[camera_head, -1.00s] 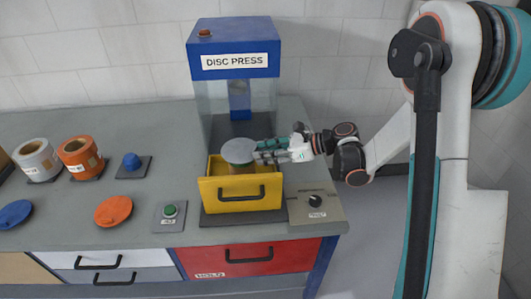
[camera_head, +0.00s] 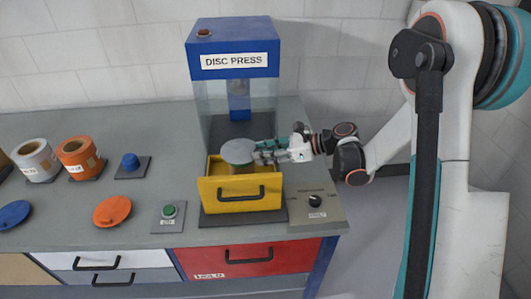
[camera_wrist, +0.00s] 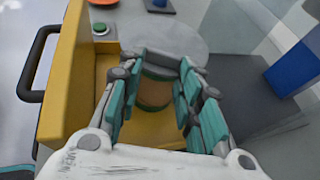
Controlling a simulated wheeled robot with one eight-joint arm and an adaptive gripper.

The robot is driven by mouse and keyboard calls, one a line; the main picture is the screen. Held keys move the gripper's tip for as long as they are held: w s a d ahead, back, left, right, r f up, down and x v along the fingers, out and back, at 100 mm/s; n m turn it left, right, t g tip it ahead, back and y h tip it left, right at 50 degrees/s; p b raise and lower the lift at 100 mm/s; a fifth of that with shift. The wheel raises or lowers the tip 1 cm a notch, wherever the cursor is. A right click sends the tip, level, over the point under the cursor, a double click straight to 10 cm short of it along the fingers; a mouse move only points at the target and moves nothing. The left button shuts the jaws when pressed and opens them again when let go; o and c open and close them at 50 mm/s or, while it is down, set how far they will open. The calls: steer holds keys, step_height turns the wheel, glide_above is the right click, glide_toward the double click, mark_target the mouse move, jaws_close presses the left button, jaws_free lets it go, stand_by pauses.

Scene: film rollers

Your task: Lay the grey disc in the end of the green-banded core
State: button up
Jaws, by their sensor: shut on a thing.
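The grey disc (camera_head: 238,151) is flat and roughly level above the open yellow drawer of the disc press. My gripper (camera_head: 264,156) reaches in from the right and is shut on the disc. In the wrist view the disc (camera_wrist: 165,34) lies at and beyond the fingertips (camera_wrist: 164,62). A tan core (camera_wrist: 154,94) stands in the drawer under the disc and shows between my fingers; it also shows below the disc in the head view (camera_head: 243,169). Whether disc and core touch is hidden.
The yellow drawer (camera_head: 241,206) surrounds the core, with the blue press (camera_head: 233,50) behind it. A green button (camera_head: 169,211) and a dial box (camera_head: 317,207) flank the drawer.

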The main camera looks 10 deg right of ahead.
steer(key=o, duration=1.2)
steer(key=o, duration=0.5)
steer(key=shift+o, duration=0.2)
steer(key=shift+r, duration=0.1)
step_height(320, 180, up, 7)
steer(key=p, duration=0.4)
stand_by(0.7)
stand_by(0.4)
